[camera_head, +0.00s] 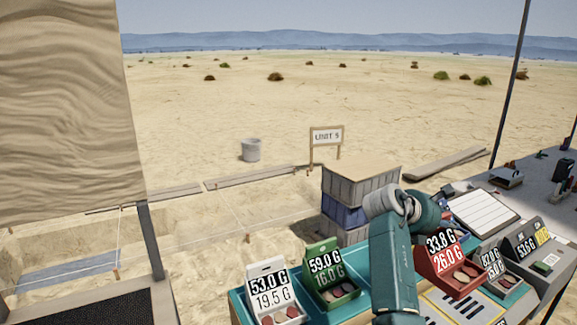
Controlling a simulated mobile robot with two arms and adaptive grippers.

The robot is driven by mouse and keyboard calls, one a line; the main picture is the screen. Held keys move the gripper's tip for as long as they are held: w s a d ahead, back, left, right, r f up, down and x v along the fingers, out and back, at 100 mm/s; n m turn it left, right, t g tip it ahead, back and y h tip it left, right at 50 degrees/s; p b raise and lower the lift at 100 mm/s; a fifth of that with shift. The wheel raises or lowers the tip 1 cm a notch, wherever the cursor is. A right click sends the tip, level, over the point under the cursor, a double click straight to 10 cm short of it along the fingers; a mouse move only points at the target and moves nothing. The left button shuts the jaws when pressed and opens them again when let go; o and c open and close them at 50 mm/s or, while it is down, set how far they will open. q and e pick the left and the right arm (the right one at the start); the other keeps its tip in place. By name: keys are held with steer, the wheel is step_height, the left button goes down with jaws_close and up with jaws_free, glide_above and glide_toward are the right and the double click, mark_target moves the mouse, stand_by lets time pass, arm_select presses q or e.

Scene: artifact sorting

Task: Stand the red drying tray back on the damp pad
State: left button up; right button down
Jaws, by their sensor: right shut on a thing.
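The red drying tray (447,272) is in the head view at the lower right, with several reddish discs in it and a display card reading 33.8 G and 26.0 G. My right gripper (428,224) is at the top of this tray, shut on it; its fingertips are mostly hidden by the wrist and the card. Whether the tray's underside touches the surface below is unclear. A teal surface (240,304) lies under the row of trays; I cannot tell for sure whether it is the damp pad. My left gripper is not in view.
A white tray (272,292) and a green tray (333,284) stand left of my right arm. A grey tray (497,272) and a scale-like box (538,255) stand to the right. A yellow-edged sheet (462,308) lies in front. Stacked crates (345,188) stand behind.

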steer(key=shift+n+t, duration=0.3)
steer(key=shift+t, duration=0.2)
steer(key=a+r, duration=0.1)
steer(key=s+a+r, duration=0.1)
steer(key=r, duration=0.1)
steer(key=a+r, duration=0.1)
steer(key=r, duration=0.1)
steer(key=shift+s+r, duration=0.2)
steer(key=shift+r, duration=0.05)
steer(key=s+a+n+t+y, duration=0.2)
steer(key=a, duration=0.6)
steer(key=s+a+n+t+y, duration=0.1)
steer(key=s+a+n+t, duration=0.15)
steer(key=a, duration=0.55)
steer(key=s+a+f+n+t+y, duration=0.1)
steer(key=s+a+f+n+y, duration=0.3)
steer(key=s+a, duration=0.5)
steer(key=s+a+f+n+t+y, duration=0.1)
steer(key=s+a+f+n+y, duration=0.3)
steer(key=s+a+f, duration=0.4)
steer(key=s+a, duration=0.2)
steer(key=a, duration=0.1)
steer(key=shift+s+a+y, duration=0.15)
steer(key=shift+a+y, duration=0.1)
steer(key=shift+y, duration=0.15)
